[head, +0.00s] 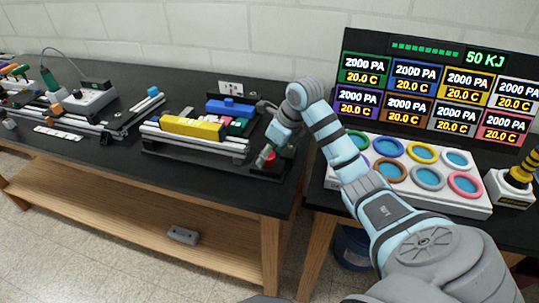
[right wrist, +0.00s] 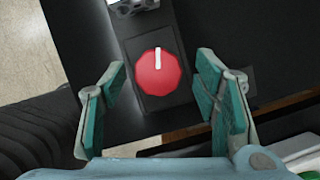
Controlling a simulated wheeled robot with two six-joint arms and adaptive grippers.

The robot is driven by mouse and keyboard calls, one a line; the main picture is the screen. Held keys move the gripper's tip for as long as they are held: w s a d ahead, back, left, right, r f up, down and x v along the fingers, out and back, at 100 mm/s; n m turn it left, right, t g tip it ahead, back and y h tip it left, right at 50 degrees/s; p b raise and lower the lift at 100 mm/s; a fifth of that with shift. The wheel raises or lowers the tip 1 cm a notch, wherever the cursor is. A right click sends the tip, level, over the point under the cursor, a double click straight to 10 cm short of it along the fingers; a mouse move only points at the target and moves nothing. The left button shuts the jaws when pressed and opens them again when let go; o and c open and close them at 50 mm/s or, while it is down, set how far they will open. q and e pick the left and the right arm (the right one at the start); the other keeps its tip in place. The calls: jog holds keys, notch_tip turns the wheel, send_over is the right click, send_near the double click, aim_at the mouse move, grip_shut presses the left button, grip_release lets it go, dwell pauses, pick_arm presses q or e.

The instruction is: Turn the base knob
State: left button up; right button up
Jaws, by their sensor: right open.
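The base knob (right wrist: 158,75) is a red, many-sided dial with a white pointer line. In the right wrist view it sits on a dark box, and its line points to the top of the picture. In the head view the knob (head: 270,156) shows small at the right front corner of the frame assembly. My right gripper (right wrist: 161,80) is open, with one green-padded finger on each side of the knob and a visible gap to both. In the head view my right gripper (head: 264,157) covers part of the knob. My left gripper is not in view.
The extrusion frame (head: 195,142) carries a yellow block (head: 192,128) and a blue block (head: 230,108). A panel of coloured rings (head: 388,147) and a display (head: 440,85) stand to the right. Another rail assembly (head: 95,120) is at left. The black bench edge lies near the knob.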

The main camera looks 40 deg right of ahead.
jog(key=shift+a+f, duration=0.1)
jog(key=shift+f, duration=0.05)
jog(key=c, duration=1.1)
jog(key=shift+n, duration=0.7)
jog(key=shift+c, duration=0.2)
jog(key=shift+w+n+g+y+p, duration=0.15)
jog(key=shift+n+g+y+p, duration=0.35)
jog(key=shift+n, duration=0.6)
jog(key=o, duration=1.1)
jog(key=shift+o, duration=0.2)
